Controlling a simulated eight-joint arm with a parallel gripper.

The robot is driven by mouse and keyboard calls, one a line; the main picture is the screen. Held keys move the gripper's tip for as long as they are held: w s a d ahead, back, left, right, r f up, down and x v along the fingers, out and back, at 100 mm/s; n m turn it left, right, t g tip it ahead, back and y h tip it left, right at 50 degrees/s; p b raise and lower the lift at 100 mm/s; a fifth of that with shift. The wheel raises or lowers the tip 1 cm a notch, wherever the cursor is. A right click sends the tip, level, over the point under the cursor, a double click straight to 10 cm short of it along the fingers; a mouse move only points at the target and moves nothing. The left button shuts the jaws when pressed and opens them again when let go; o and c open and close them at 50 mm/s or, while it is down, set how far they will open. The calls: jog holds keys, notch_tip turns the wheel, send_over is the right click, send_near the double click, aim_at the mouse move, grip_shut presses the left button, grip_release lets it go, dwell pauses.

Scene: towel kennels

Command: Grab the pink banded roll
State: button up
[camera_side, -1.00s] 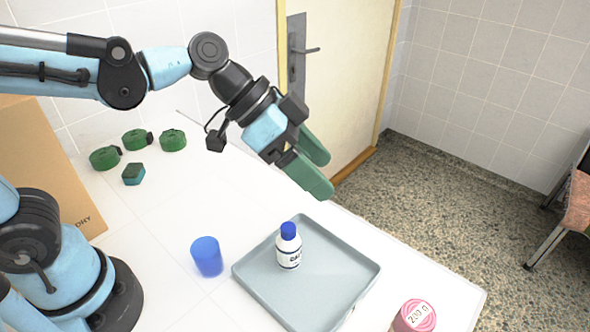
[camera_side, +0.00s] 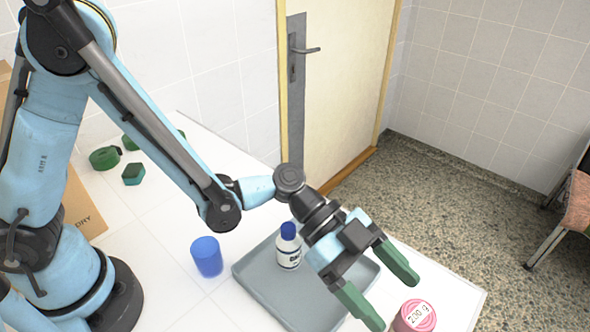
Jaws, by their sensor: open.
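The pink banded roll (camera_side: 415,317) is at the bottom right of the side view, near the table's front right corner. It has a white band marked "200 g", and its lower part is cut off by the picture's edge. My gripper (camera_side: 393,297) has two green fingers spread apart with nothing between them. In the picture the fingertips are just above and left of the roll, one on its upper side and one to its left. I cannot tell how high they are above it.
A grey tray (camera_side: 252,281) lies left of my gripper, partly hidden by it. A white bottle with a blue cap (camera_side: 289,252) stands in the tray. A blue cup (camera_side: 207,256) stands left of it. Green rolls (camera_side: 104,158) and a dark green block (camera_side: 133,174) are at the back left.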

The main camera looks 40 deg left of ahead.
aim_at(408, 331)
jog(key=x, duration=0.7)
jog(key=shift+d+f, duration=0.15)
jog(key=shift+d, duration=0.05)
jog(key=c, duration=1.2)
